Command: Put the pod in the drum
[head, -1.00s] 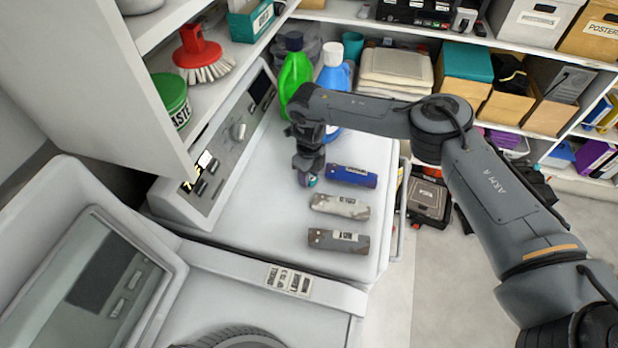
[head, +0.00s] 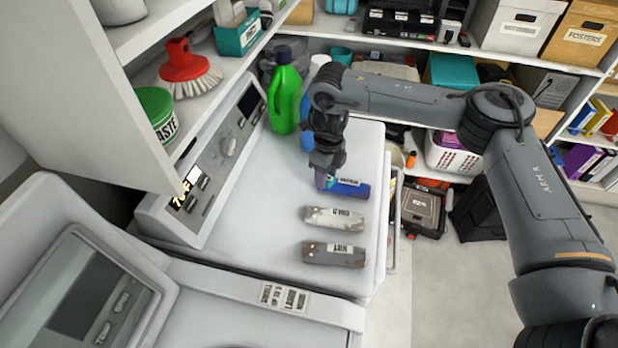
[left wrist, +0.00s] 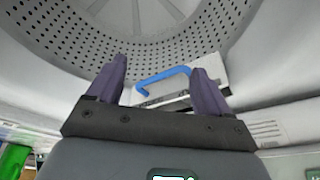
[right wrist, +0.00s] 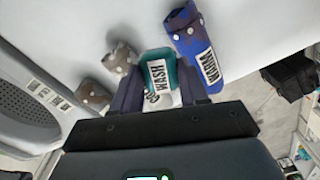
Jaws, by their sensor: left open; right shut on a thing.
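The pod (right wrist: 160,72), teal and white with a WASH label, is between the fingers of my right gripper (right wrist: 158,90), which is shut on it. In the head view, my right gripper (head: 327,172) hangs over the white machine top beside a dark blue cylinder, and the pod is mostly hidden. The perforated grey drum (left wrist: 185,45) fills the upper left wrist view. My left gripper (left wrist: 160,70) is open and empty below it, with a blue loop handle (left wrist: 163,76) seen beyond, between the fingers. The left gripper is out of the head view.
The dark blue cylinder (head: 352,189), a pale grey cylinder (head: 335,217) and a brown-grey cylinder (head: 334,254) lie in a row. A green bottle (head: 287,97) stands behind. A shelf with a red brush (head: 187,65) overhangs the left. The machine top left of the cylinders is clear.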

